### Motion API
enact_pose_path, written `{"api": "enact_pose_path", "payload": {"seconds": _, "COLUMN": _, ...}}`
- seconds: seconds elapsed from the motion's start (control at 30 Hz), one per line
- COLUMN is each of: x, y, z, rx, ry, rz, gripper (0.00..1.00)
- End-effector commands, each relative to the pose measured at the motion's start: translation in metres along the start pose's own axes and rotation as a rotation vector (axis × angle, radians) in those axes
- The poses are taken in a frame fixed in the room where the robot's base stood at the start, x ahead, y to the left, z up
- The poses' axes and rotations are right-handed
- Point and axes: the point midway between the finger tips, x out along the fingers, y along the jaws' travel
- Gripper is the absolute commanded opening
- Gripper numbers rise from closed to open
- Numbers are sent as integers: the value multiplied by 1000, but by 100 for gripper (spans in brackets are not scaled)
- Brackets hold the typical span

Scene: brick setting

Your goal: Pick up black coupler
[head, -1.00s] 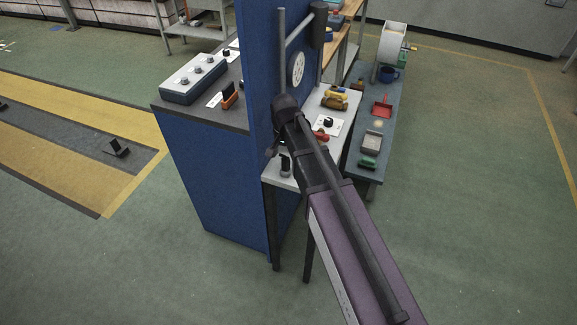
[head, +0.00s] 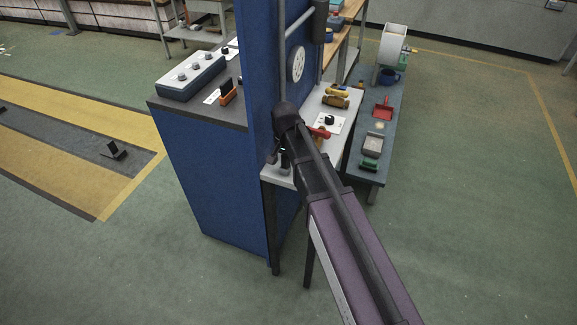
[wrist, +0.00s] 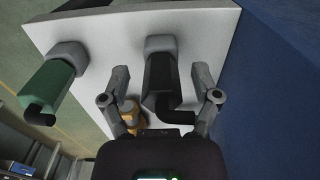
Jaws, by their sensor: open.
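The black coupler (wrist: 158,80) shows in the wrist view, a dark body with a grey nut-like end and a bent black piece at its lower end. It is over the white tabletop (wrist: 215,25). My gripper (wrist: 161,75) is open, with one finger on each side of the coupler and visible gaps between. I cannot tell the height of the fingertips above the table. In the head view my arm hides most of the gripper and coupler.
A green coupler-like part (wrist: 50,83) stands left of the gripper. A yellow-orange item (wrist: 131,116) shows beside the left finger. A blue panel (wrist: 275,90) rises close on the right. The white table (head: 338,103) also holds a red-handled item (head: 319,132).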

Motion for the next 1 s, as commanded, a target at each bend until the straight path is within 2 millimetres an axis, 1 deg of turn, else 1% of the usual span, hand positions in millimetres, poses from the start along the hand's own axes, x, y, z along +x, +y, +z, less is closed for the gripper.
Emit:
{"api": "enact_pose_path", "payload": {"seconds": 0.6, "x": 1, "y": 0, "z": 0, "rx": 0, "ry": 0, "rz": 0, "gripper": 80}}
{"api": "enact_pose_path", "payload": {"seconds": 0.63, "x": 1, "y": 0, "z": 0, "rx": 0, "ry": 0, "rz": 0, "gripper": 77}}
{"api": "enact_pose_path", "payload": {"seconds": 0.67, "x": 1, "y": 0, "z": 0, "rx": 0, "ry": 0, "rz": 0, "gripper": 68}}
{"api": "enact_pose_path", "payload": {"seconds": 0.7, "x": 1, "y": 0, "z": 0, "rx": 0, "ry": 0, "rz": 0, "gripper": 56}}
{"api": "enact_pose_path", "payload": {"seconds": 0.77, "x": 1, "y": 0, "z": 0, "rx": 0, "ry": 0, "rz": 0, "gripper": 38}}
{"api": "enact_pose_path", "payload": {"seconds": 0.8, "x": 1, "y": 0, "z": 0, "rx": 0, "ry": 0, "rz": 0, "gripper": 26}}
{"api": "enact_pose_path", "payload": {"seconds": 0.9, "x": 1, "y": 0, "z": 0, "rx": 0, "ry": 0, "rz": 0, "gripper": 0}}
{"api": "enact_pose_path", "payload": {"seconds": 1.0, "x": 1, "y": 0, "z": 0, "rx": 0, "ry": 0, "rz": 0, "gripper": 0}}
